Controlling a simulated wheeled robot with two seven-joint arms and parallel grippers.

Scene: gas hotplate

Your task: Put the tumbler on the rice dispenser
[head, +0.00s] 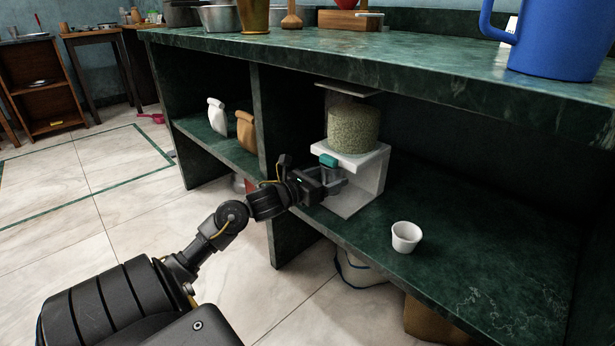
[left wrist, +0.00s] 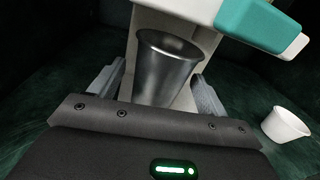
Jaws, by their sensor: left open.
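The rice dispenser (head: 368,192) is a white stand with a clear bin of greenish grain and a teal lever (head: 328,160). It stands on the green lower shelf. In the left wrist view, the steel tumbler (left wrist: 166,70) stands upright in front of the dispenser's pale body (left wrist: 205,38), below the teal lever (left wrist: 262,24). My left gripper (head: 335,184) is open, with one finger on each side of the tumbler; I cannot tell if they touch it. The tumbler's base is hidden behind the gripper body. In the head view I cannot make out the tumbler. My right gripper is not in view.
A small white cup (head: 406,237) stands on the shelf to the right of the dispenser. The counter top (head: 390,56) overhangs the shelf, and a divider (head: 262,120) stands to the left. A blue jug (head: 560,40) sits on the counter. The shelf's right part is clear.

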